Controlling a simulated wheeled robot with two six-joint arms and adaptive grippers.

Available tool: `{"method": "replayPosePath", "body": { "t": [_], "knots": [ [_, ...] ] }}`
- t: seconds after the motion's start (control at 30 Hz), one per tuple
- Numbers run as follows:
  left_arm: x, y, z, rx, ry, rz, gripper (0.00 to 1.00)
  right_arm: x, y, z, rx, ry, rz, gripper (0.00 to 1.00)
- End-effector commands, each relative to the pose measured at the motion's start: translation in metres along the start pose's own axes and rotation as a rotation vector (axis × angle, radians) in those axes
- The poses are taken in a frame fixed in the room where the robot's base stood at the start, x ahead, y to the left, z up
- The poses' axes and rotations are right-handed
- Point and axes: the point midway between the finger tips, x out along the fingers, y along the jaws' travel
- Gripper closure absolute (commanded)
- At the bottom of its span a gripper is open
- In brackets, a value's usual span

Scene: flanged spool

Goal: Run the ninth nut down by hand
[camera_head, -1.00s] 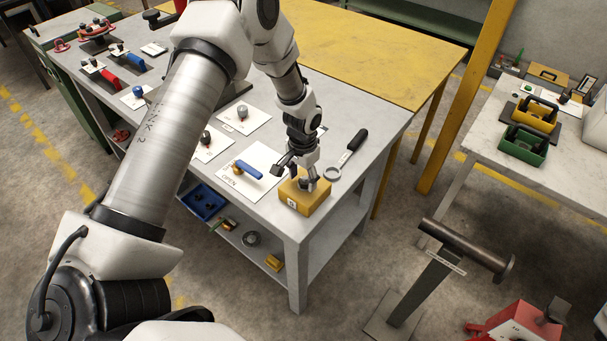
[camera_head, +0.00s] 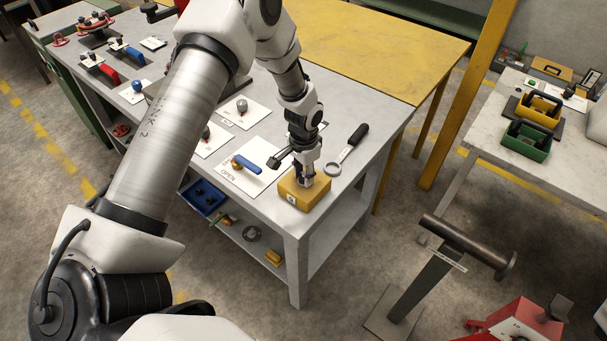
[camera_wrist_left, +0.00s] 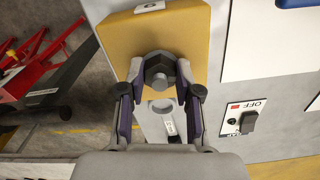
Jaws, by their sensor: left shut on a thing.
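A yellow block (camera_head: 304,192) with a small white label stands at the near right corner of the grey bench. My left gripper (camera_head: 305,183) points down at its top. In the left wrist view the yellow block (camera_wrist_left: 195,28) is behind the fingertips. There my left gripper (camera_wrist_left: 159,82) is shut on a dark grey hexagonal nut (camera_wrist_left: 158,74), one finger on each side. A lighter round part shows at the nut's middle. I cannot tell whether the nut touches the block. My right gripper is not in view. No flanged spool can be made out.
A black-handled ring tool (camera_head: 346,153) lies on the bench beside the block. A blue-handled valve (camera_head: 246,166) on a white card is to its left. A T-shaped stand (camera_head: 466,245) is on the floor at right. A switch (camera_wrist_left: 247,122) is near the gripper.

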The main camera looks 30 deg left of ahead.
Motion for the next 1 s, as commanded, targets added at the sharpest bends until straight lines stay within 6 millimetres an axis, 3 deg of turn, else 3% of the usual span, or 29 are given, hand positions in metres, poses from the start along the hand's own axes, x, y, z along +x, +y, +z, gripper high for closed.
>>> {"method": "replayPosePath", "body": {
  "t": [0.2,0.53,0.57,0.6,0.63,1.0],
  "knots": [
    [0.003,0.000,-0.001,0.274,0.003,-0.001,1.00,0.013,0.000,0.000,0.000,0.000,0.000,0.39],
    [0.002,0.000,0.000,0.316,0.001,0.000,1.00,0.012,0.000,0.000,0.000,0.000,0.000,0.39],
    [0.002,0.000,0.000,0.316,0.001,0.000,0.60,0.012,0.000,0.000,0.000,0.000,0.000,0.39],
    [0.002,0.000,0.000,0.316,0.001,0.000,0.46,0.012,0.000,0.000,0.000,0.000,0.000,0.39],
    [0.001,0.000,0.000,0.316,0.001,-0.001,0.42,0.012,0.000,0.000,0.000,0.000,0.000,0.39],
    [-0.007,0.000,-0.001,0.315,0.003,-0.001,0.42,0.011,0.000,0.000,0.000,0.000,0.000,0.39]
  ]
}}
